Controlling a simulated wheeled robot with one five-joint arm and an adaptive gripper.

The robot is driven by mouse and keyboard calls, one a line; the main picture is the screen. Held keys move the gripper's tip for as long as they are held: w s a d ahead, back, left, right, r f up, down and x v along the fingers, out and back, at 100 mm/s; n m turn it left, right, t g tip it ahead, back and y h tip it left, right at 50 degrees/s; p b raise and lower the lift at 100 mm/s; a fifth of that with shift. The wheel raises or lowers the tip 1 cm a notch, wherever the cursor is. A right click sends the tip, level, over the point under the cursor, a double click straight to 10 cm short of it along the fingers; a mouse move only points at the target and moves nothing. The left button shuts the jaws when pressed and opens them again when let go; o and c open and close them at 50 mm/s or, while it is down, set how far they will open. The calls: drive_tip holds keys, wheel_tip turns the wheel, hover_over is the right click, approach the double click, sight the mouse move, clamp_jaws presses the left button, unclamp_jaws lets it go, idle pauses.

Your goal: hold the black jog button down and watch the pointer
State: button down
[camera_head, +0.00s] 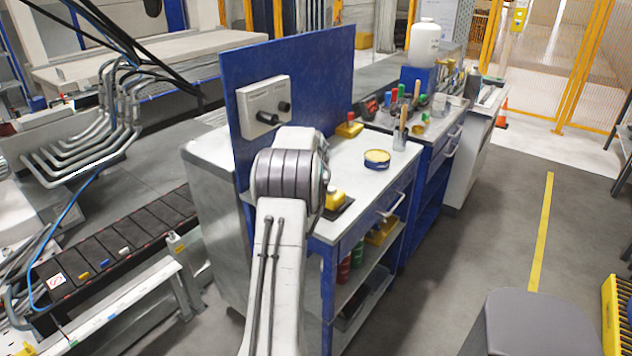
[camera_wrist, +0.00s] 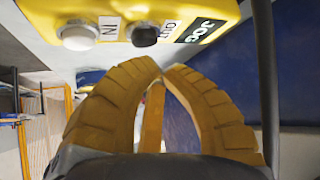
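In the wrist view a yellow control box (camera_wrist: 210,22) with a JOG label fills the top, its lettering upside down. Its black button (camera_wrist: 144,35) is beside the OUT label, and a white button (camera_wrist: 77,38) is beside the IN label. My gripper (camera_wrist: 166,68) has tan ridged fingers with the tips together and nothing seen between them. The tips appear just below the black button in the picture, with a small gap visible; depth is hard to judge. In the head view my arm hides my gripper. I cannot make out a pointer in either view.
In the head view a blue upright panel (camera_head: 310,75) carries a grey box (camera_head: 263,108) with black fittings. A yellow box (camera_head: 336,197) sits close to my arm on the bench (camera_head: 345,235). A round tin (camera_head: 376,160) stands behind it.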

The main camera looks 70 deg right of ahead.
drive_tip(key=shift+r, duration=0.1)
drive_tip(key=shift+r+p, duration=1.85)
drive_tip(key=shift+r, duration=0.6)
